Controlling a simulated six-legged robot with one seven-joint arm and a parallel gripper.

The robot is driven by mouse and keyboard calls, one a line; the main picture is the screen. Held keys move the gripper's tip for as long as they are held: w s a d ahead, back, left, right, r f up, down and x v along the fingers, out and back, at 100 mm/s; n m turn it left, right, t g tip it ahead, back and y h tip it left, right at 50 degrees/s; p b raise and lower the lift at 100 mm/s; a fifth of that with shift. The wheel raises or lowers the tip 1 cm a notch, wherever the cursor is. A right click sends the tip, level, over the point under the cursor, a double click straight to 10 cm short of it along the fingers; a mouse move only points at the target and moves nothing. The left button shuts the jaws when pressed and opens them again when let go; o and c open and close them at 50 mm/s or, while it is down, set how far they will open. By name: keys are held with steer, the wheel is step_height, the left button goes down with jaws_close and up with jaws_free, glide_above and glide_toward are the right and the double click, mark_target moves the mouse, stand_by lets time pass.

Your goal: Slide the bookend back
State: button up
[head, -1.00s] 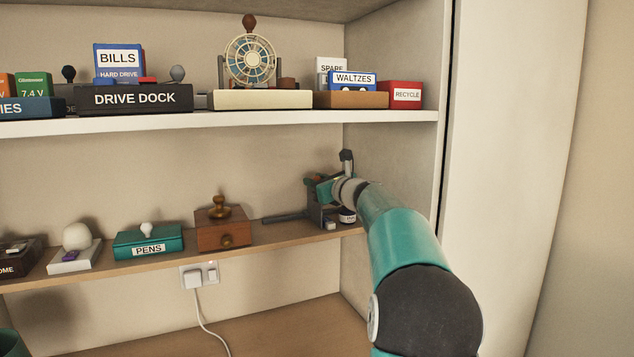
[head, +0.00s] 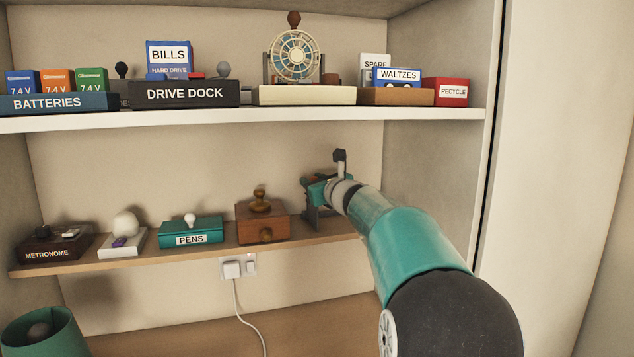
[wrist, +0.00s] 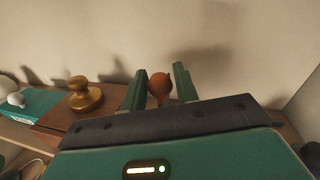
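The bookend appears to be the dark upright piece (head: 311,214) on the lower shelf, just right of the wooden box, partly hidden by my arm. A round brown-orange knob (wrist: 160,87), probably the bookend's, stands between my fingers in the wrist view. My gripper (head: 308,186) is at the top of the dark piece. In the wrist view my gripper (wrist: 159,82) has its two green fingers apart, one on each side of the knob. A narrow gap shows on the right of the knob; contact on the left is unclear.
The wooden box (head: 262,223) with a brass knob (wrist: 85,96) stands close on the left. Further left are the PENS box (head: 191,232), a white block (head: 122,243) and the METRONOME box (head: 55,247). The loaded upper shelf (head: 230,116) runs above my arm. The right wall (head: 425,170) is near.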

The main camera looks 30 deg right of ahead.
steer(key=shift+o, duration=1.4)
steer(key=shift+s, duration=0.1)
steer(key=s+a, duration=0.1)
steer(key=s, duration=1.2)
steer(key=shift+s, duration=0.3)
steer(key=shift+a, duration=0.15)
steer(key=s+a+f+n+g+y, duration=0.2)
steer(key=s+a+f+n, duration=0.15)
steer(key=a+n, duration=0.4)
steer(key=s+a+f+n+g+y, duration=0.25)
steer(key=a+f+n, duration=0.2)
steer(key=a, duration=0.55)
steer(key=s+a+f+n+g+y, duration=0.1)
steer(key=s+a+f+n+g, duration=0.2)
steer(key=a+n, duration=0.5)
steer(key=s+a+f+n+g+h, duration=0.2)
steer(key=s+f+n, duration=0.4)
steer(key=s+n, duration=0.1)
steer(key=s+a+f+n+g+h, duration=0.2)
steer(key=s+f+n+g, duration=0.1)
steer(key=s+f+n, duration=0.4)
steer(key=shift+s+a+n, duration=0.35)
steer(key=shift+s+n, duration=0.05)
steer(key=shift+s, duration=0.15)
